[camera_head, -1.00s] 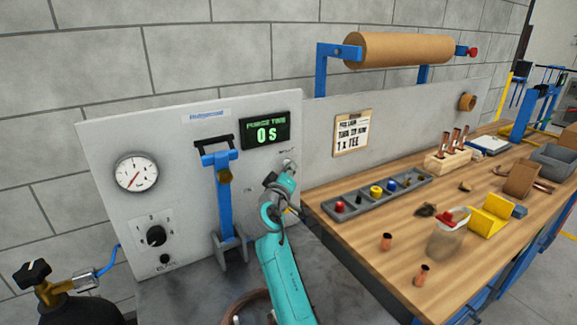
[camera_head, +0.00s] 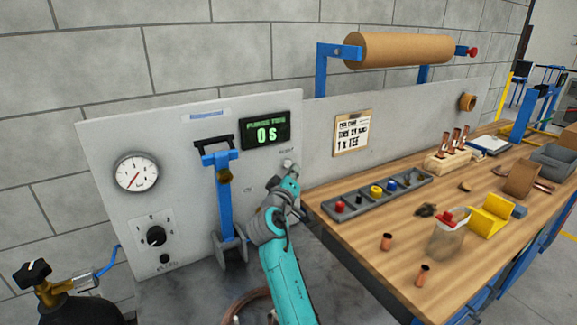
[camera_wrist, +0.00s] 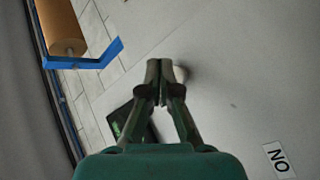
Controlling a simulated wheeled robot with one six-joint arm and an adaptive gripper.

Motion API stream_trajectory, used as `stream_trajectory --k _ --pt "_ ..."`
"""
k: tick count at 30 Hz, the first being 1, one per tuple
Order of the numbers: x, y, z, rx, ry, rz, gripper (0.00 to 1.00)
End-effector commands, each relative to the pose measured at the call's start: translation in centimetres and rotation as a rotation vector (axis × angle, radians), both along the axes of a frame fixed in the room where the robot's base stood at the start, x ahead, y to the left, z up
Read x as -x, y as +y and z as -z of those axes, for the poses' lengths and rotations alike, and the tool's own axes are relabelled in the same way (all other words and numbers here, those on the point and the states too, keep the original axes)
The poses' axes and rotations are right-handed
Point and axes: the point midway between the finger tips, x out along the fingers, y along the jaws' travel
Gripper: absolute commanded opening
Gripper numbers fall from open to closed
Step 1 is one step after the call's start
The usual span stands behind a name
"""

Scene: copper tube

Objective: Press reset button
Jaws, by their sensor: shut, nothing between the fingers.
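My gripper is at the panel beside this part, at the end of my teal arm; the arm's wrist mostly hides the fingers in the head view. In the wrist view my gripper (camera_wrist: 160,68) is shut and empty, its fingertips together against the view of the panel. A pale rounded shape (camera_wrist: 180,75) shows just right of the fingertips, partly hidden by them. I cannot tell whether they touch it.
A blue lever (camera_head: 225,200) stands on the panel left of my arm. A gauge (camera_head: 135,173) and black knob (camera_head: 155,236) are farther left. A wooden bench (camera_head: 370,235) with a grey parts tray (camera_head: 407,188) lies to the right. A paper roll (camera_head: 400,49) hangs above.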

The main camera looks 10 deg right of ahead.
Motion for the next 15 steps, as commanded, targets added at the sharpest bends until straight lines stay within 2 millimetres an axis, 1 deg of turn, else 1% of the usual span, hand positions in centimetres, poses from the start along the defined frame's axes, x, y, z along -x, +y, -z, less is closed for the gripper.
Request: stream_trajectory --k 5,15 --pt "0.8 -0.3 0.1 0.0 0.001 0.001 0.0" --pt "3.6 -1.2 0.0 0.0 -0.001 0.001 0.0"
